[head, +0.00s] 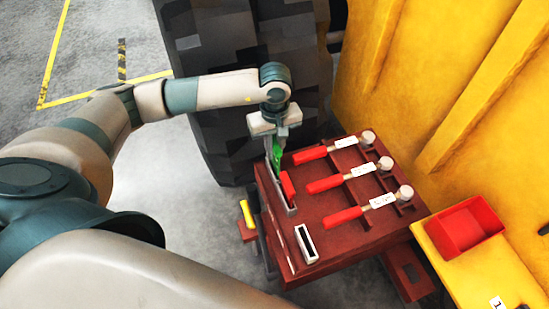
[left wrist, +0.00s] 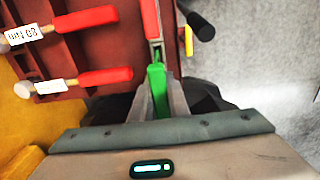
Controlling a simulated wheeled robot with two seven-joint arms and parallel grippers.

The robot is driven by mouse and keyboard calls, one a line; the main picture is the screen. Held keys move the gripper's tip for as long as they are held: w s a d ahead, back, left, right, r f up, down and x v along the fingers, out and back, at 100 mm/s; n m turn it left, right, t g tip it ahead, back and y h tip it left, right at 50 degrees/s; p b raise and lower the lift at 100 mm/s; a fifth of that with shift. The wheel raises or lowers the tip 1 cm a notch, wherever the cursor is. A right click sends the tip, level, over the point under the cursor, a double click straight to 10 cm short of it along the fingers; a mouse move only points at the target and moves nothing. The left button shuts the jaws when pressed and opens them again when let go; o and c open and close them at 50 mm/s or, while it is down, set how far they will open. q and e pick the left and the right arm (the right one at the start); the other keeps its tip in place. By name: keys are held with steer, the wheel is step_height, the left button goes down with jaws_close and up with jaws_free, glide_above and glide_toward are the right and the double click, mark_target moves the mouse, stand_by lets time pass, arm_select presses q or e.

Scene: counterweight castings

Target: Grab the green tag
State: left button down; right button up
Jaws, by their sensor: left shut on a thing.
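The green tag (head: 277,157) is between the fingers of my left gripper (head: 279,150), at the far left part of the dark red casting (head: 345,237). In the left wrist view the green tag (left wrist: 157,90) stands between the two grey fingers of the left gripper (left wrist: 158,100), which are shut on it. Its far end is close to a pale slot that also holds a red tag (head: 287,184). I cannot tell whether the green tag is still inside the slot. My right gripper is in neither view.
Red-handled pins with white labels (head: 325,184) lie across the casting's top. A second pale slot (head: 306,244) is at the front. A red tray (head: 467,228) sits on a yellow ledge at right. A big black tyre (head: 240,80) and a yellow wall (head: 430,90) stand behind.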

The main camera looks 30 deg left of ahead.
mark_target(275, 143)
arm_select(q)
step_height(275, 143, up, 5)
steer(key=shift+r+b, duration=0.1)
steer(key=shift+b, duration=0.55)
